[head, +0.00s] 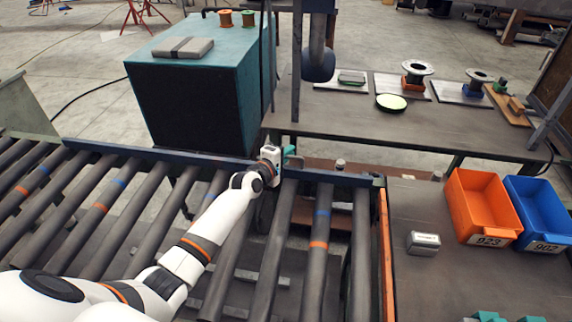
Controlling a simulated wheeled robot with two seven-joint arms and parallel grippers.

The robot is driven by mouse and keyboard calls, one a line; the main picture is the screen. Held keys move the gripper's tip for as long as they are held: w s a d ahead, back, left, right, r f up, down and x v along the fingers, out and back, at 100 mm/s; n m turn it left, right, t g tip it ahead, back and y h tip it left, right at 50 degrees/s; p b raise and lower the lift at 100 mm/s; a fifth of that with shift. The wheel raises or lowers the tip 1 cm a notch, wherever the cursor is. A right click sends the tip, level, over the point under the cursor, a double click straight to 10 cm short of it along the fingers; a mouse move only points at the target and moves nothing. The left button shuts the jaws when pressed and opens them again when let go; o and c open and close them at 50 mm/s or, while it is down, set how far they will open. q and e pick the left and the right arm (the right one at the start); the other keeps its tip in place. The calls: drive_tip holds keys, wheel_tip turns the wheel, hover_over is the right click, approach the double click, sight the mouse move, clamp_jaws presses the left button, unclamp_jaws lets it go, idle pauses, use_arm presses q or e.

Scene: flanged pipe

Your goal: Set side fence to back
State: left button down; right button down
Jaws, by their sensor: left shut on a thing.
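My left arm reaches across the roller conveyor (135,215) to its far edge. My left gripper (290,155) is at the dark blue rail (335,177) along the back of the rollers, near the teal cabinet's right corner. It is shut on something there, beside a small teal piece. The held part is too small and too covered by the gripper to make out. I cannot tell for certain which bar is the side fence. My right gripper is not seen.
A teal cabinet (200,105) stands behind the conveyor. A bench (340,108) with flanged parts is at the back right. An orange-edged post line (385,245) borders the right table, which holds an orange bin (480,200), a blue bin (540,205) and a grey metal block (423,243).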

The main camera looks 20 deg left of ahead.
use_arm(q)
drive_tip(key=c, duration=1.5)
unclamp_jaws()
drive_tip(key=shift+s, duration=0.1)
drive_tip(key=v, duration=1.2)
drive_tip(key=shift+a, duration=0.1)
